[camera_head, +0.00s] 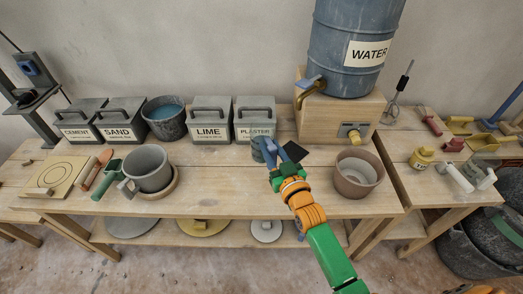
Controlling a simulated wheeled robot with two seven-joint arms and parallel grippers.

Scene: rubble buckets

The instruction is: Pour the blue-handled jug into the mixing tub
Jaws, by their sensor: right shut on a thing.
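My right gripper (275,160) is shut above the middle of the bench. It is on a small grey-green vessel with blue parts, which I take to be the blue-handled jug (257,151); the gripper hides much of it, and its contents do not show. I cannot tell which vessel is the mixing tub. A brown pot (346,184) with a pale inside stands to the right of the gripper. A grey handled vessel (148,172) stands on a round wooden base to the left. My left gripper is not in view.
Lidded boxes marked CEMENT (79,133), SAND (119,134), LIME (209,132) and PLASTER (255,131) line the back, with a bucket of bluish contents (165,129) among them. A blue WATER barrel (345,70) stands behind right. The bench front between the two vessels is clear.

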